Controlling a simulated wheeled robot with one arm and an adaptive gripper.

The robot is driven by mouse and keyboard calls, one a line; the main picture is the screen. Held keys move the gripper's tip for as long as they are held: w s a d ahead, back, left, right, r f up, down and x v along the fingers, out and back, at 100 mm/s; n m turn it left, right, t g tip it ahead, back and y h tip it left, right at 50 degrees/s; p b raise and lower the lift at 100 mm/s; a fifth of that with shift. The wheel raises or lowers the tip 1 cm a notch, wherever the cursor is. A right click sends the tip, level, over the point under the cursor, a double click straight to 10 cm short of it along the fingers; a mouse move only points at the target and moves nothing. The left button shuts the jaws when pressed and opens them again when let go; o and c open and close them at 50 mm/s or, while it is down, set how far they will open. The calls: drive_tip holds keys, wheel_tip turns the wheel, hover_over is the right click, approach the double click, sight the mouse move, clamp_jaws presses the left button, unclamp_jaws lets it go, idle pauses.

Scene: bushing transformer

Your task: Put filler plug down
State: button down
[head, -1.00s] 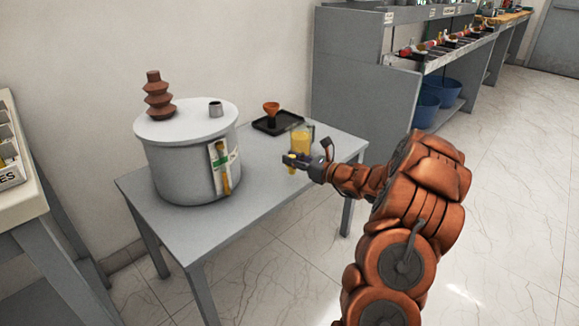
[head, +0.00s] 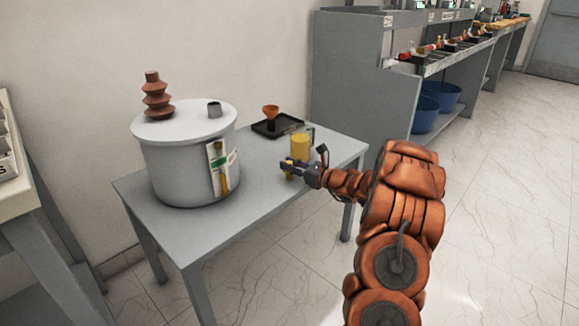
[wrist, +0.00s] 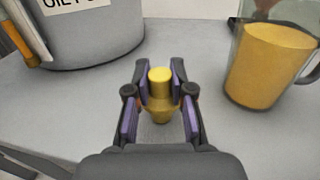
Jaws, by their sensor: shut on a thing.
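The yellow filler plug (wrist: 160,92) is upright between the purple-padded fingers of my gripper (wrist: 157,85) in the wrist view. The fingers are shut on it. In the head view my gripper (head: 287,167) is over the right part of the grey table (head: 215,228), in front of the jug, and the plug (head: 290,176) shows as a small yellow spot at the fingertips. The plug is close to the tabletop, but I cannot tell whether it touches.
A jug of yellow liquid (head: 301,146) stands just behind my gripper. A large grey tank (head: 180,165) with a brown bushing (head: 156,97) on its lid stands to the left. The table's front is bare.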

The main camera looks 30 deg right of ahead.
drive_tip(key=shift+f, duration=0.1)
drive_tip(key=c, duration=1)
unclamp_jaws()
drive_tip(key=shift+s+d, duration=0.15)
drive_tip(key=shift+s, duration=0.1)
drive_tip(key=p+v, duration=0.3)
drive_tip(key=v, duration=0.8)
drive_tip(key=shift+s, duration=0.25)
